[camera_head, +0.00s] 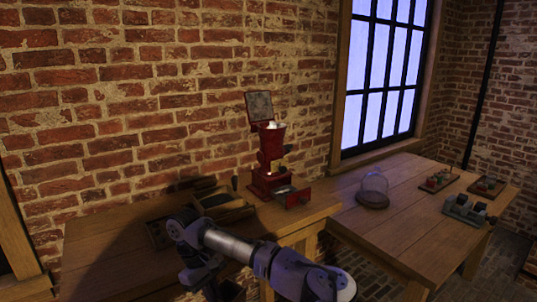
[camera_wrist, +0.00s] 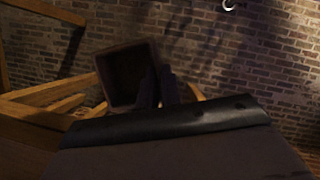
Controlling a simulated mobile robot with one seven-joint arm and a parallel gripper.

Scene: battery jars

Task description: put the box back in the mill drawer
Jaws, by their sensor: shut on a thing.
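The red mill (camera_head: 270,152) stands upright at the back of the left table, its square lid tipped up. Its drawer (camera_head: 299,199) is pulled out at the base, toward the front right. In the wrist view my gripper (camera_wrist: 157,88) is shut on the near right wall of a small open box (camera_wrist: 128,75). In the head view my arm crosses in front of the left table, and I cannot make out the gripper tips or the box.
Wooden trays (camera_head: 220,203) lie left of the mill. On the right table (camera_head: 420,215) stand a glass dome (camera_head: 373,190), small racks with coloured pieces (camera_head: 437,182), and a grey device (camera_head: 468,208). The brick wall is close behind the mill.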

